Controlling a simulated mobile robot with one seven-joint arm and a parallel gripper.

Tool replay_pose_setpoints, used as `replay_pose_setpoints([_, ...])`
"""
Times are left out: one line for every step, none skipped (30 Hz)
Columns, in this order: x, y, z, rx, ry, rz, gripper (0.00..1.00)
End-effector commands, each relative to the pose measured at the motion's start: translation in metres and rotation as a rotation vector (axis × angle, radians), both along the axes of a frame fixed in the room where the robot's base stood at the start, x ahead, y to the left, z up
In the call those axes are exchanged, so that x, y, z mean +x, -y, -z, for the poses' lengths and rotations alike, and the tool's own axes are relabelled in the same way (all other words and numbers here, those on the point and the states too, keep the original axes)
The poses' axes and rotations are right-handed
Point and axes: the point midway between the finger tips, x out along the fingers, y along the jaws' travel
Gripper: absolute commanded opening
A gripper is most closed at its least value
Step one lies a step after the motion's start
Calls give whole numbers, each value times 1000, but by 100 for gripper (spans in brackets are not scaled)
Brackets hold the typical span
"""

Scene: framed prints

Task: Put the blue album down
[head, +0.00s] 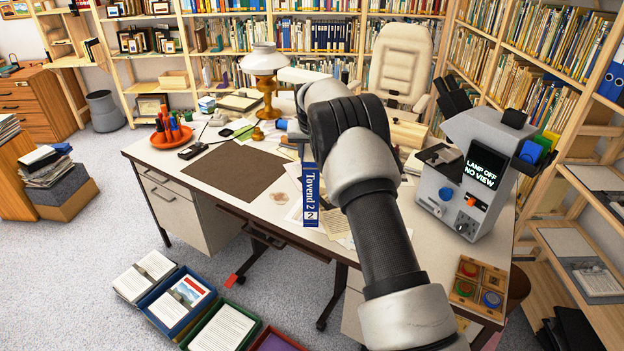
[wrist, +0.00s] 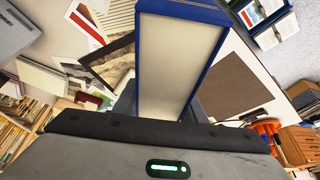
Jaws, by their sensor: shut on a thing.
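The blue album (head: 310,197), with "Tovend 2" and a white "2" label on its spine, is upright over the front part of the desk (head: 222,152). My gripper (wrist: 162,108) is shut on the album, with a dark finger on each side. In the wrist view the album (wrist: 202,84) shows its blue cover edges around a pale page block.
A brown desk mat (head: 218,172) lies left of the album, with loose papers (head: 338,222) beside and under it. A grey machine (head: 465,185) reading "LAMP OFF NO VIEW" stands at right. A lamp (head: 265,80) stands behind. Coloured trays (head: 222,327) sit on the floor in front.

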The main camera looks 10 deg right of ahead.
Motion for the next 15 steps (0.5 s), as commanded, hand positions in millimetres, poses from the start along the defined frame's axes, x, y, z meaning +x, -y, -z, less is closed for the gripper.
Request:
replay_pose_setpoints([1, 0, 1, 0, 6, 0, 0])
replay_pose_setpoints([1, 0, 3, 0, 6, 0, 0])
replay_pose_setpoints([1, 0, 6, 0, 6, 0, 0])
replay_pose_setpoints([2, 0, 9, 0, 6, 0, 0])
replay_pose_setpoints([2, 0, 12, 0, 6, 0, 0])
replay_pose_setpoints([1, 0, 18, 0, 5, 0, 0])
replay_pose_setpoints([1, 0, 23, 0, 4, 0, 0])
replay_pose_setpoints([1, 0, 27, 0, 4, 0, 0])
replay_pose_setpoints([1, 0, 34, 0, 5, 0, 0])
replay_pose_setpoints([1, 0, 39, 0, 4, 0, 0])
replay_pose_setpoints([1, 0, 43, -1, 4, 0, 0])
replay_pose_setpoints([1, 0, 47, 0, 5, 0, 0])
replay_pose_setpoints([2, 0, 49, 0, 7, 0, 0])
replay_pose_setpoints([2, 0, 51, 0, 7, 0, 0])
replay_pose_setpoints([2, 0, 51, -1, 8, 0, 0])
